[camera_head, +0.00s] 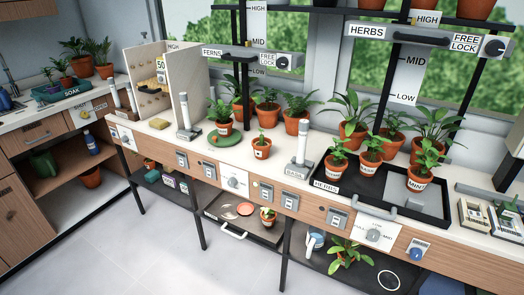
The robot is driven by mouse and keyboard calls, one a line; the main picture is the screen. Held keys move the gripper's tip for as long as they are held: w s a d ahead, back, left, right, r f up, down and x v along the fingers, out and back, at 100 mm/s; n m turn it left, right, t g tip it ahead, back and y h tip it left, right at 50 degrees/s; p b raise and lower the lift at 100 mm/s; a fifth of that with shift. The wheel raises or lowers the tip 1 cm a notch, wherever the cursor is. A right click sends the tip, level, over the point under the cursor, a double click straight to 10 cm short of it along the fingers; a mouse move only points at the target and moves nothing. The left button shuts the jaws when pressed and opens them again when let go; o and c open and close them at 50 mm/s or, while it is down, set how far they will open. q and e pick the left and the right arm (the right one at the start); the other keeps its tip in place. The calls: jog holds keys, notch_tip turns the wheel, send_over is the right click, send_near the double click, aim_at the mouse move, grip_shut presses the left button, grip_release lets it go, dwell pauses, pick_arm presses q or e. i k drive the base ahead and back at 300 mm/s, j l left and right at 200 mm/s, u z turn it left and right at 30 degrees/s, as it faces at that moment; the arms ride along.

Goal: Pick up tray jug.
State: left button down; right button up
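No thing in view is clearly marked as the tray jug. A small white and blue jug-like vessel (314,241) stands on the dark lower shelf, below the bench front. A dark green jug-shaped vessel (43,163) stands in the open cabinet at the left. The black herbs tray (336,187) lies on the bench at the right, with several potted herbs and a grey flat area in it. Neither of my grippers is in view.
A pulled-out lower tray (234,232) holds a small potted plant and round dishes. Dark bench legs (283,253) stand beside the lower shelf. A leafy potted plant (349,252) is right of the white and blue vessel. The grey floor (120,262) at front left is clear.

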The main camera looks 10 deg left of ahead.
aim_at(315, 238)
jog(key=i+j+z, duration=0.1)
jog(key=j, duration=0.3)
jog(key=i+j+z, duration=0.15)
jog(key=i+j, duration=0.15)
jog(key=i+j+z, duration=0.1)
jog(key=j, duration=0.4)
jog(key=i+j+z, duration=0.1)
jog(key=j, duration=0.35)
jog(key=i+j+z, duration=0.15)
jog(key=j, duration=0.3)
jog(key=i+j+z, duration=0.1)
jog(key=i+j, duration=0.15)
jog(key=j, duration=0.2)
jog(key=i+j+z, duration=0.1)
jog(key=j, duration=0.4)
